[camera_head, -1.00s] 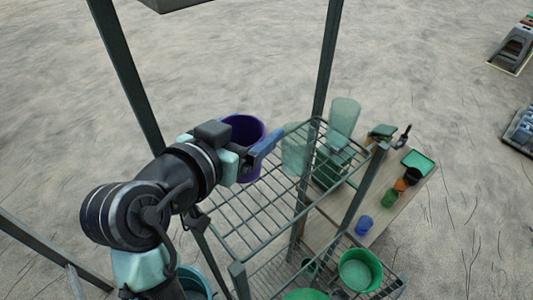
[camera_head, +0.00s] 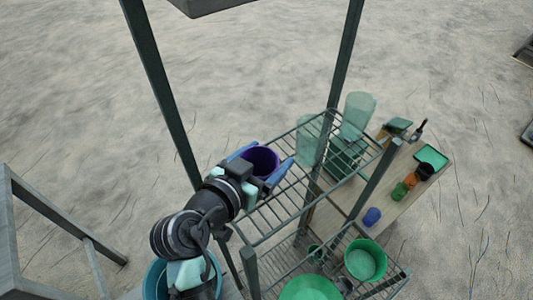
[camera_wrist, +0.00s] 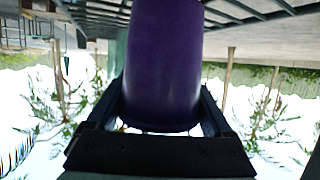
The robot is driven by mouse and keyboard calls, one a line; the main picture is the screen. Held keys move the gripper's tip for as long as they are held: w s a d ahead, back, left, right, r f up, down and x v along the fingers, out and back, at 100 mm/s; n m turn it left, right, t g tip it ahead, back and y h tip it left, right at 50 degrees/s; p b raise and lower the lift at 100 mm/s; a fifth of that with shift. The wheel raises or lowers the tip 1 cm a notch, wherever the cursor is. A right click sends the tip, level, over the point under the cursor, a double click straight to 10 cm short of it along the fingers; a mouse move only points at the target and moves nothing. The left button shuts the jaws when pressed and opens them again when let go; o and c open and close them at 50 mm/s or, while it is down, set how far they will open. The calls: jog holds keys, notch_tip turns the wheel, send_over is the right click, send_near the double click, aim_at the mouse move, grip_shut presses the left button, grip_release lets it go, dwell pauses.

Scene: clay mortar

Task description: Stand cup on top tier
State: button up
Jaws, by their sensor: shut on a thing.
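A purple cup (camera_head: 263,158) is held between the two blue fingers of my gripper (camera_head: 265,162). Its open rim faces up toward the head camera. In the wrist view the purple cup (camera_wrist: 163,65) fills the space between the dark fingers. The upper wire shelf (camera_head: 268,222) of a dark metal rack spreads below and right of the gripper in the head view. The cup appears over or near its left edge; whether it touches the bars cannot be told. Shelf bars also show at the top of the wrist view (camera_wrist: 270,10).
A translucent green cup (camera_head: 307,140) stands on the shelf, and another (camera_head: 357,113) shows near its far corner. Tall posts (camera_head: 160,90) rise at the rack's corners. Green bowls (camera_head: 366,260) sit lower. The shelf's near middle is clear.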

jog(key=shift+f, duration=0.15)
jog(key=o, duration=1.3)
jog(key=shift+c, duration=0.2)
jog(key=b+v, duration=0.3)
jog(key=v, duration=0.9)
